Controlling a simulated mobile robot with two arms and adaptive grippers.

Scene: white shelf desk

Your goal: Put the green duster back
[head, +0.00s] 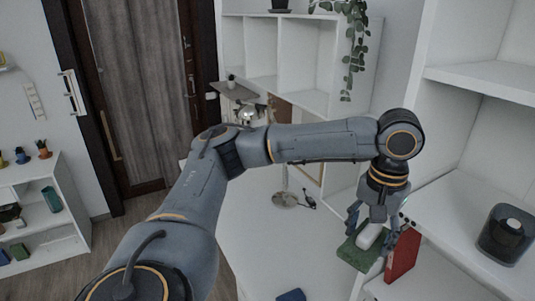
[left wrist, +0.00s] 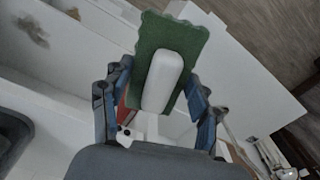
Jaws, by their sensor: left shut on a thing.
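The green duster (head: 352,253) has a flat green pad with scalloped edges and a white handle. My left gripper (head: 375,232) points down and is shut on the duster, beside the lower right shelf compartment. In the left wrist view the green pad (left wrist: 153,38) and white handle (left wrist: 162,82) lie between the fingers of my left gripper (left wrist: 160,85). What lies under the pad is hidden. My right gripper is not in view.
A red upright block or book (head: 403,256) stands right beside the left gripper. A dark round container (head: 507,234) sits on the right shelf. A blue item (head: 291,295) lies at the bottom.

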